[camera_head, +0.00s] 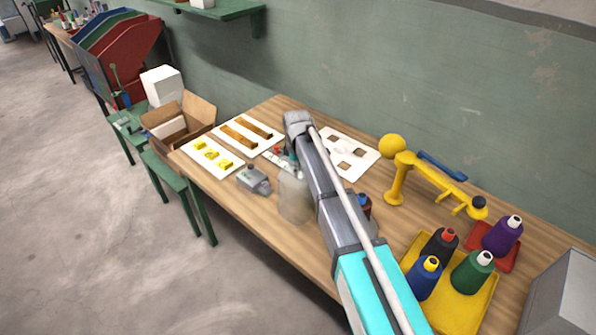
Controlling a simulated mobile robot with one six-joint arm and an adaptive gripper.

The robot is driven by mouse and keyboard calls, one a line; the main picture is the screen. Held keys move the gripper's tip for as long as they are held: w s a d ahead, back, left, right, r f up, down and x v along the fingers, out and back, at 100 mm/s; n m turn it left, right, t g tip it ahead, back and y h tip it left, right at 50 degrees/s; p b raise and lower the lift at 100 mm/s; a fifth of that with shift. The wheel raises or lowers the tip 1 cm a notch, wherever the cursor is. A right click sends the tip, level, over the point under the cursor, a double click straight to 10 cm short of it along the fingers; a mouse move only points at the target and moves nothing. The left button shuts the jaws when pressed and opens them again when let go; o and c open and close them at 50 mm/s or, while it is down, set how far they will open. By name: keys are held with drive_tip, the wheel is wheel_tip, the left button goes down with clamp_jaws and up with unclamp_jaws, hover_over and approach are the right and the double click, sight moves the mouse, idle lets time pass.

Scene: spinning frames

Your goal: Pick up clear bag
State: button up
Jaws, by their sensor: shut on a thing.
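A clear bag (294,196), pale and see-through, shows just left of my arm over the front part of the wooden table. My arm reaches in from the lower right and covers part of the table behind it. My gripper (289,163) is small and partly hidden by the arm's end, above the bag. It is shut on the clear bag, though the fingertips are hard to make out. I cannot tell whether the bag's bottom touches the table.
A yellow stand (395,180) and several thread spools on a yellow tray (472,312) are right of my arm. An open cardboard box (160,139) stands left.

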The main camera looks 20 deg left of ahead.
wheel_tip(320, 180, up, 2)
drive_tip(key=shift+r+p, duration=0.1)
drive_tip(key=shift+p, duration=0.8)
drive_tip(key=s+d+r+p, duration=0.6)
drive_tip(key=s+r+p, duration=0.4)
drive_tip(key=s, duration=0.2)
drive_tip(key=shift+s+d+r, duration=0.15)
drive_tip(key=shift+s, duration=0.1)
drive_tip(key=w+d+r+p, duration=0.5)
drive_tip(key=w+d, duration=0.1)
drive_tip(key=d, duration=0.2)
drive_tip(key=w+d+r+p, duration=0.5)
drive_tip(key=w+d, duration=0.1)
drive_tip(key=d, duration=0.2)
drive_tip(key=shift+w+d+f, duration=0.1)
